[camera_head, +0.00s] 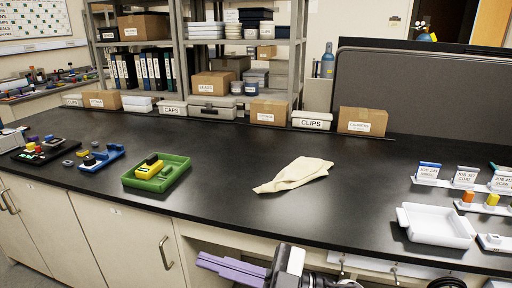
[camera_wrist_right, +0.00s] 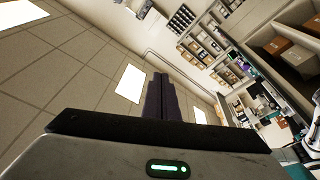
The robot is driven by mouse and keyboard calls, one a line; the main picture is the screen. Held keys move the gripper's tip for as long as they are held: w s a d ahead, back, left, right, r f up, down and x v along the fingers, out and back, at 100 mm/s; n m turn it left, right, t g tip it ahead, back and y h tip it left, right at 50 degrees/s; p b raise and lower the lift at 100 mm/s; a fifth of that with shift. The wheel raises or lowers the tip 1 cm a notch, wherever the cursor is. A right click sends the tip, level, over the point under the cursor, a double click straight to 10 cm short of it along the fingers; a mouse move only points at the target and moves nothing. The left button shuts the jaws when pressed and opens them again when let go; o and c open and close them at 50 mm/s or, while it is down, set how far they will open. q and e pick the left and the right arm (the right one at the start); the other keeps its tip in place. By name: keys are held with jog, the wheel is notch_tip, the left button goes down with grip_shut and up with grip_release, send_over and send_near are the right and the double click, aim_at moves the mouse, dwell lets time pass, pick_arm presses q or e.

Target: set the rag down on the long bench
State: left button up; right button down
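The cream rag (camera_head: 294,175) lies crumpled on the black top of the long bench (camera_head: 340,215), near its middle. No gripper touches it. My right gripper (camera_head: 203,260) is at the bottom of the head view, in front of the bench's front edge and nearer to me than the rag. Its purple fingers point left and lie together, with nothing seen between them. My left gripper is not in view.
A green tray (camera_head: 130,180) with a yellow block stands left of the rag. A white tray (camera_head: 436,238) and small label stands are at the right. Boxes, including a CLIPS box (camera_head: 312,121), line the back. The bench around the rag is clear.

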jog(key=w+d+f+m+t+h, duration=0.3)
jog(key=d+f+m+t+h, duration=0.9)
jog(key=f+m, duration=0.35)
jog(key=s+d+f+m+g+h, duration=0.2)
jog(key=s+d+f, duration=0.4)
jog(key=s+f, duration=0.3)
jog(key=s+d+f+m+g+h, duration=0.2)
jog(key=s+d+f+g, duration=0.3)
jog(key=s+f, duration=0.5)
jog(key=shift+d+f+h, duration=0.4)
jog(key=shift+f+h, duration=0.15)
jog(key=shift+h, duration=0.35)
jog(key=shift+d+m, duration=0.1)
jog(key=shift+m, duration=0.25)
